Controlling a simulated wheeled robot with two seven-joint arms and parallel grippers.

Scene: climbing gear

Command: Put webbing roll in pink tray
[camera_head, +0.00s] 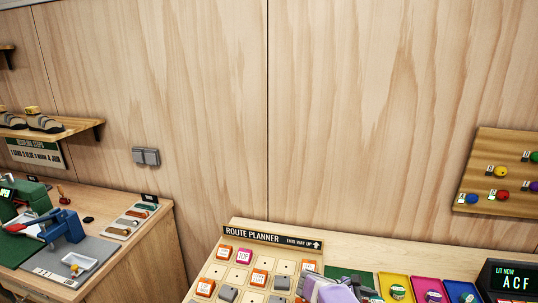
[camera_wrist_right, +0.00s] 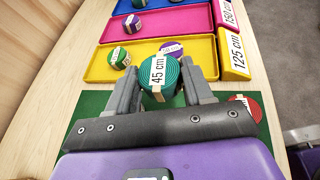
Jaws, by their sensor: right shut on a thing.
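My right gripper (camera_wrist_right: 162,85) is shut on a teal webbing roll (camera_wrist_right: 160,75) with a white "45 cm" label. The roll is between the two grey fingers, in front of the yellow tray in the right wrist view. The pink tray (camera_wrist_right: 192,20) lies beyond the yellow one and holds a small roll (camera_wrist_right: 133,23); a "150 cm" label is at its right end. The pink tray also shows in the head view (camera_head: 422,283). There, part of my purple right wrist shows at the bottom edge. My left gripper is not in view.
The yellow tray (camera_wrist_right: 97,68) holds a green roll (camera_wrist_right: 121,57) and a purple-labelled roll (camera_wrist_right: 170,47). A blue tray (camera_wrist_right: 105,5) lies beyond the pink one. A red roll (camera_wrist_right: 247,107) lies at the green mat's right. A route planner board (camera_head: 272,238) stands left of my wrist.

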